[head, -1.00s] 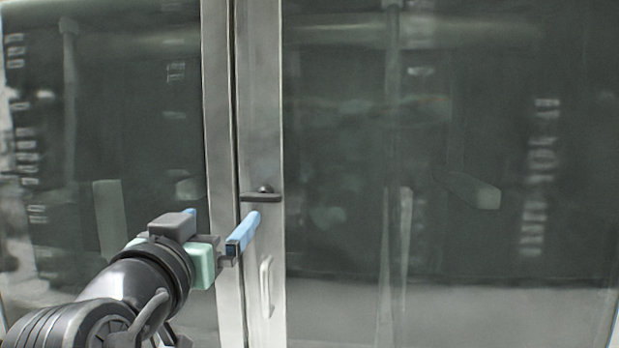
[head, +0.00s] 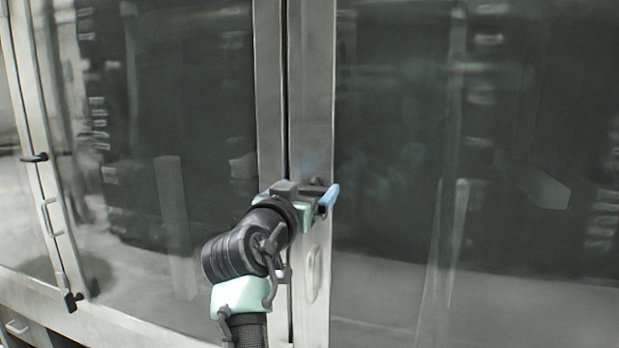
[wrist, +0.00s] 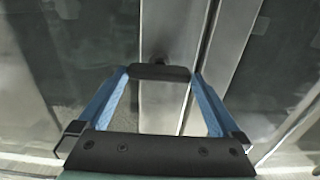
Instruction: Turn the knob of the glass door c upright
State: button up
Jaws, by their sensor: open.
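The knob of the glass door is a dark bar lying level on the pale metal door frame (head: 313,120). In the wrist view the knob (wrist: 160,72) sits between the two blue fingers, one finger near each end. Whether either finger touches it I cannot tell. My gripper (head: 300,189) is open at the knob's height, in front of the frame. It hides most of the knob in the head view. A pale loop handle (head: 314,273) is on the same frame below my gripper.
Large dark glass panes (head: 480,120) with reflections stand on both sides of the frame. Another door at the left has its own level dark knob (head: 35,158) and a pale handle (head: 50,217). A drawer (head: 16,328) shows at the lower left.

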jog(key=shift+x, duration=1)
jog(key=shift+s, duration=0.1)
jog(key=c, duration=1.1)
